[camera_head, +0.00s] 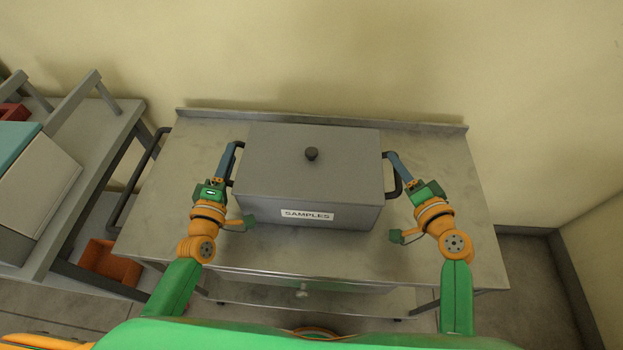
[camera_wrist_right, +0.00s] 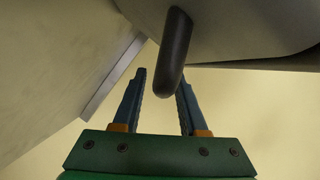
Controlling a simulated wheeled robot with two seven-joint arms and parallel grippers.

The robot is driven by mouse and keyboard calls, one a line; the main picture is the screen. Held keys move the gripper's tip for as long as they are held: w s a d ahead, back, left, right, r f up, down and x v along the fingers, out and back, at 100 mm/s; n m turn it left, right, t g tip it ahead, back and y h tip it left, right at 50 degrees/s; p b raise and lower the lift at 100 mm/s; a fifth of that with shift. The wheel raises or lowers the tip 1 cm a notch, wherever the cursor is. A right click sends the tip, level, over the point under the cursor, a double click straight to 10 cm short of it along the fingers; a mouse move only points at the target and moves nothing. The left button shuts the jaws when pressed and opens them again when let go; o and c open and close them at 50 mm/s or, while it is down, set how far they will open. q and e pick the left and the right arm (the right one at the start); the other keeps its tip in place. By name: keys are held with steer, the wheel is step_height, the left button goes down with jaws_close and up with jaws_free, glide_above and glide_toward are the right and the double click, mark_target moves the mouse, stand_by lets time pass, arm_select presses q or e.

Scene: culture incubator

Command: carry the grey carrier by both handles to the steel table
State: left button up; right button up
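The grey carrier (camera_head: 300,170), a lidded box with a dark knob and a "SAMPLES" label, appears to rest level on the steel table (camera_head: 430,220). My left gripper (camera_head: 235,148) is at the carrier's left handle (camera_head: 230,178); its finger gap is too small to judge. My right gripper (camera_head: 391,158) is at the right handle (camera_head: 398,184). In the right wrist view, the right gripper's fingers (camera_wrist_right: 161,80) stand apart, with the dark handle (camera_wrist_right: 175,55) between them, nearer the right finger. A gap shows beside the left finger.
A grey bench (camera_head: 85,150) with a teal-and-grey box (camera_head: 35,180) stands left of the table. An orange bin (camera_head: 110,262) sits on its lower level. The table has a raised back lip (camera_head: 320,117) against the wall. Bare tabletop shows around the carrier.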

arm_select(q)
jaws_close()
arm_select(e)
jaws_close()
arm_select(q)
steer(key=shift+r, duration=0.1)
arm_select(e)
steer(key=shift+r, duration=0.1)
stand_by(0.8)
